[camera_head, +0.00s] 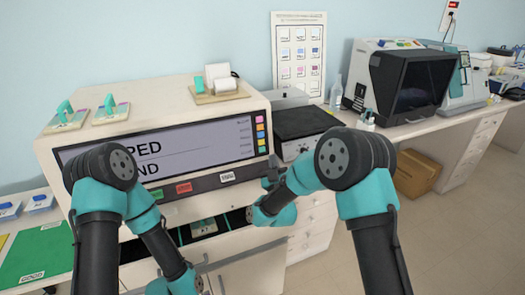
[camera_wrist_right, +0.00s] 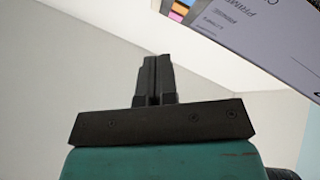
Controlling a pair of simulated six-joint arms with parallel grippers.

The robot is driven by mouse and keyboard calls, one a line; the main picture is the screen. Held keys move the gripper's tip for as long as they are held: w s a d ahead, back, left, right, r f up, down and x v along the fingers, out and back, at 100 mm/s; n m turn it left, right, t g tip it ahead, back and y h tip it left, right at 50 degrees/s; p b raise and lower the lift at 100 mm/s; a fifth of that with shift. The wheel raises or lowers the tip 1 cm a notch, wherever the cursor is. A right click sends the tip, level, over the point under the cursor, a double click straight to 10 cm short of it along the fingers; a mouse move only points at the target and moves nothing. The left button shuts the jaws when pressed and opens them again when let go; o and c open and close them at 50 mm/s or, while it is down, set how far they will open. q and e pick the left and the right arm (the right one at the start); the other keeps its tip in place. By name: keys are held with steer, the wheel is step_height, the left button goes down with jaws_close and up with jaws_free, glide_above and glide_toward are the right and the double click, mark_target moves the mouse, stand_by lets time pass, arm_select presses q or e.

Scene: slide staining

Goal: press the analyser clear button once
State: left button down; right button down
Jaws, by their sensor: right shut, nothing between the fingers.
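The analyser (camera_head: 160,115) is a large cream machine with a wide screen. Under the screen is a strip with a green button (camera_head: 158,193), a red button (camera_head: 184,188) and a white button (camera_head: 228,176); their small labels are too blurred to read, so I cannot tell which is clear. My right gripper (camera_head: 268,184) is shut and empty, right of the white button near the analyser's right front corner. In the right wrist view its fingers (camera_wrist_right: 153,68) are together, with no button in sight. My left arm reaches down at lower left; its gripper is not visible.
An open bay with slides (camera_head: 204,226) lies below the buttons. A dark-topped box (camera_head: 304,122) stands to the right. A green mat (camera_head: 38,258) lies at left.

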steer(key=shift+w+a+f, duration=0.25)
steer(key=shift+w+a, duration=0.25)
steer(key=shift+w, duration=0.6)
steer(key=shift+w+a+f, duration=0.25)
steer(key=shift+w+a, duration=0.25)
steer(key=shift+w, duration=0.55)
steer(key=shift+w+a+f, duration=0.25)
steer(key=shift+w+a, duration=0.25)
steer(key=shift+w, duration=0.6)
steer(key=shift+w, duration=0.1)
steer(key=shift+w+a, duration=0.15)
steer(key=shift+w, duration=0.1)
steer(key=shift+w+a+f, duration=0.15)
steer(key=shift+w, duration=0.15)
steer(key=shift+s, duration=0.1)
stand_by(0.5)
steer(key=shift+s+d+r, duration=0.2)
steer(key=shift+s+d, duration=0.1)
steer(key=shift+s, duration=0.3)
steer(key=s, duration=0.1)
steer(key=s+d, duration=0.1)
steer(key=s, duration=0.1)
steer(key=s+d+r, duration=0.1)
steer(key=shift+s, duration=0.2)
stand_by(0.4)
